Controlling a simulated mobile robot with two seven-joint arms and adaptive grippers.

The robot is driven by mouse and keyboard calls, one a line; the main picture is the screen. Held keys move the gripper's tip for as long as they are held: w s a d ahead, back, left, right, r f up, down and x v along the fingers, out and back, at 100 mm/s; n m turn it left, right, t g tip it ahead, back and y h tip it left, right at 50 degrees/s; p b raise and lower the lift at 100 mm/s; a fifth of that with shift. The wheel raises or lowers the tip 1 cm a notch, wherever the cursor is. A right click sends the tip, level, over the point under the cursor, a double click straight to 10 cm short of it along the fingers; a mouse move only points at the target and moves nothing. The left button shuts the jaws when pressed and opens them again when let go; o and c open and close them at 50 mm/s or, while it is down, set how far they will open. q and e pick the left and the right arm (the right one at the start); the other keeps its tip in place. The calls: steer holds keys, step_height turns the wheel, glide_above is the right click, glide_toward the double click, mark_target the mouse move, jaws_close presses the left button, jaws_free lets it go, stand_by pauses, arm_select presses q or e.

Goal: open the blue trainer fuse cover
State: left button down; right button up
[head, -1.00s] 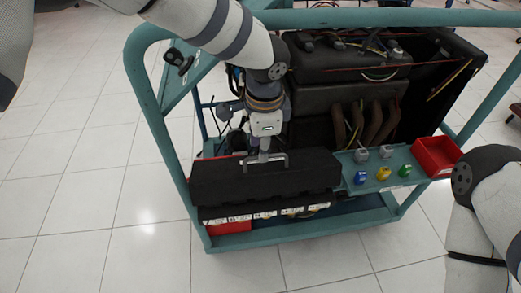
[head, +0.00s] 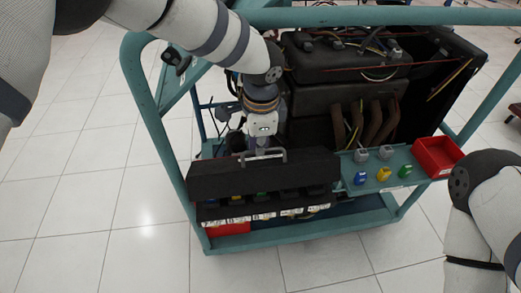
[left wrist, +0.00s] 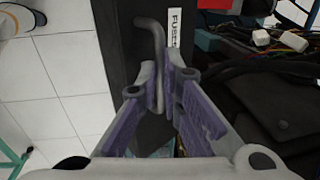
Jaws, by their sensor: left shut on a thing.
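The blue trainer's fuse cover (head: 225,180) is a long black lid across the front of the frame. It is tilted partly open, with its front edge raised. A row of coloured fuses (head: 262,196) shows under that edge. My left gripper (head: 262,154) is shut on the cover's grey bar handle (head: 278,154) at the top of the lid. In the left wrist view the fingers (left wrist: 161,75) close around the handle (left wrist: 157,38), beside a white label strip on the black cover (left wrist: 122,40). My right gripper is out of view; only my right arm shows.
The blue-green trainer frame (head: 150,110) surrounds a black engine (head: 350,90). Right of the cover, a shelf holds blue, yellow and green pieces (head: 383,174), grey pieces (head: 361,156) and a red bin (head: 437,156). A red box (head: 229,228) sits below. The tiled floor in front is clear.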

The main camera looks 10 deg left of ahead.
arm_select(q)
steer(key=shift+w+f, duration=0.1)
steer(key=c, duration=1.7)
jaws_free()
